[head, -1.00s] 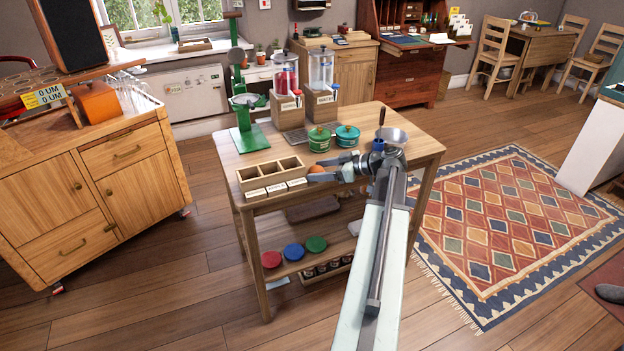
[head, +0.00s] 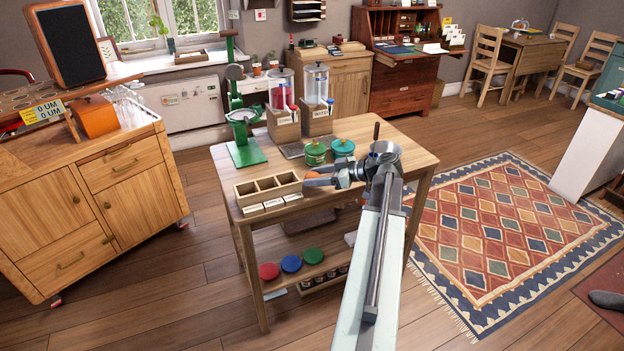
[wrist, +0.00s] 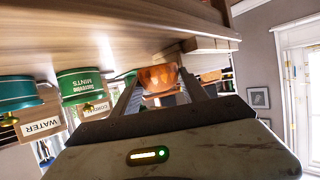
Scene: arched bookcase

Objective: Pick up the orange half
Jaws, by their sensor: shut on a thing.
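The orange half (wrist: 158,76) shows between my two fingers in the wrist view, a rounded orange piece held at their tips. In the head view only a bit of orange (head: 312,174) shows at the fingertips, partly hidden by my gripper (head: 322,176). My gripper is shut on the orange half, just right of the wooden compartment tray (head: 240,193) on the table. I cannot tell whether the orange half still touches the tabletop.
The wooden table (head: 405,150) also holds a green jar (head: 315,154), a teal jar (head: 342,148), two drink dispensers and a green stand (head: 244,150). A lower shelf bears round lids. A patterned rug (head: 510,240) lies right of the table.

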